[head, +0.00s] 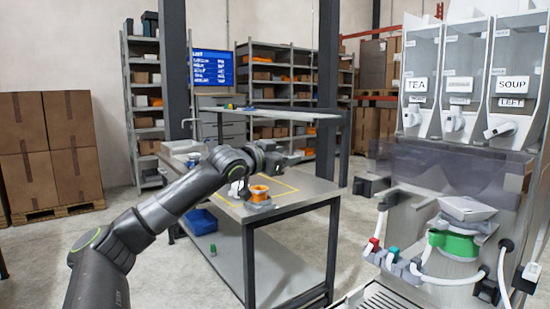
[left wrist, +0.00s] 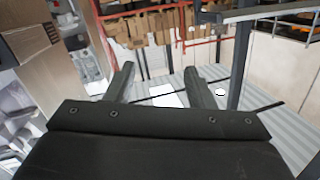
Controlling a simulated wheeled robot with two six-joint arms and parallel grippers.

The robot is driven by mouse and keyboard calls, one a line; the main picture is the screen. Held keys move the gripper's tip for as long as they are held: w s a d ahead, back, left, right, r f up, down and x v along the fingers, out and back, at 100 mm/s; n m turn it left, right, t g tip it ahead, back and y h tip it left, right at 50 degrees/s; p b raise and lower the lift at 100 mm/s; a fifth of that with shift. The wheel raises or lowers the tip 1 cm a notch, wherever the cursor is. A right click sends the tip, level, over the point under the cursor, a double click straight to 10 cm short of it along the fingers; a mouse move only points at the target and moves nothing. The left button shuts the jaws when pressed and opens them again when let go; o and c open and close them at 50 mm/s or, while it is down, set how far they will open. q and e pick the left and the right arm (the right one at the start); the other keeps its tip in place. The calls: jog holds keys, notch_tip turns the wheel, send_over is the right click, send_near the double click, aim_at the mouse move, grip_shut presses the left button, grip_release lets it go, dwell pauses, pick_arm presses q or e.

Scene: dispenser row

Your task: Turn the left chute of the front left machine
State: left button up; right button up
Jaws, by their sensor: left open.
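A dispenser row stands at the right of the head view. Its clear bins carry a TEA label (head: 416,85), a blurred middle label (head: 459,85) and a SOUP label (head: 512,85) with a small LEFT tag below it. Under them are white chutes: one below TEA (head: 411,116), one in the middle (head: 453,121), and a tilted one below SOUP (head: 498,131). My left gripper (head: 298,158) is well left of the chutes, over the workbench and touching none of them. Its two fingers are apart and empty in the left wrist view (left wrist: 161,84). My right gripper does not show.
A workbench (head: 310,190) holds an orange spool (head: 259,193); a blue bin (head: 200,222) sits on its lower shelf. Below the chutes is a green-and-grey funnel unit (head: 455,243) with white hoses. Open air lies between my left gripper and the dispensers.

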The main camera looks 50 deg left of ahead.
pick_arm(q)
jog(key=shift+w+a+f+g, duration=0.25)
jog(key=shift+a+f+g, duration=0.05)
jog(key=shift+a+f, duration=0.7)
jog(key=shift+f, duration=0.1)
